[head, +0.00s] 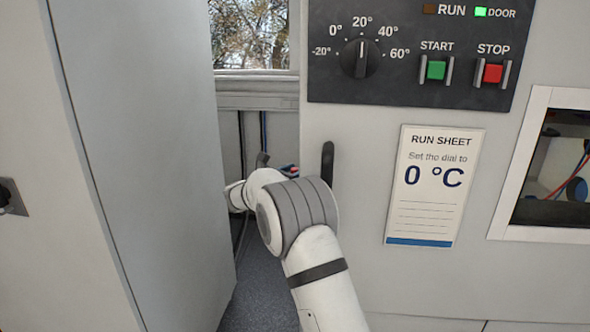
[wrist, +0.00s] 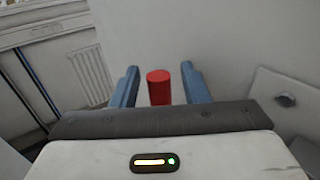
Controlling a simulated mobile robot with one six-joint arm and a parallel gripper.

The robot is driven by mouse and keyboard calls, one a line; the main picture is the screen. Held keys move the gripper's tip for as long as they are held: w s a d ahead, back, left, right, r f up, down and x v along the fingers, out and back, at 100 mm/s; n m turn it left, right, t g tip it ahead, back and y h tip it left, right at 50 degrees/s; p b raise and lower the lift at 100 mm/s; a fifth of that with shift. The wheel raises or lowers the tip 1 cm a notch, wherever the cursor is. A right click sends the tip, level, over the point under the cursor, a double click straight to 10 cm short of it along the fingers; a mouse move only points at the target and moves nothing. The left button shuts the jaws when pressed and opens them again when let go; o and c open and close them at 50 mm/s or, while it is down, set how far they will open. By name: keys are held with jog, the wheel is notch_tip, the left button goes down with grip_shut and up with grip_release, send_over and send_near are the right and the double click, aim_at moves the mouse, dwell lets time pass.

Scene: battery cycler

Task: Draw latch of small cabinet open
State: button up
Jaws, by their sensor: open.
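In the wrist view my gripper (wrist: 160,78) is open, with its two blue fingers on either side of a red cylinder (wrist: 159,87). Gaps show between the cylinder and both fingers. The cylinder stands out against a plain pale surface; I cannot tell for certain that it is the latch. In the head view my gripper (head: 290,170) is mostly hidden behind my wrist, with only small blue and red bits showing. No clearly separate small cabinet can be made out.
The large machine front has a black handle (head: 327,162), a dial panel (head: 400,85) and a run sheet (head: 434,186). A tall grey panel (head: 150,150) stands left, beside a dark knob (head: 8,196). A narrow floor gap (head: 262,285) lies between. The wrist view shows a plate with a knob (wrist: 285,100).

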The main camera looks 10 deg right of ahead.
jog(key=shift+w+d, duration=0.1)
jog(key=shift+d, duration=0.05)
jog(key=shift+c, duration=0.2)
grip_shut()
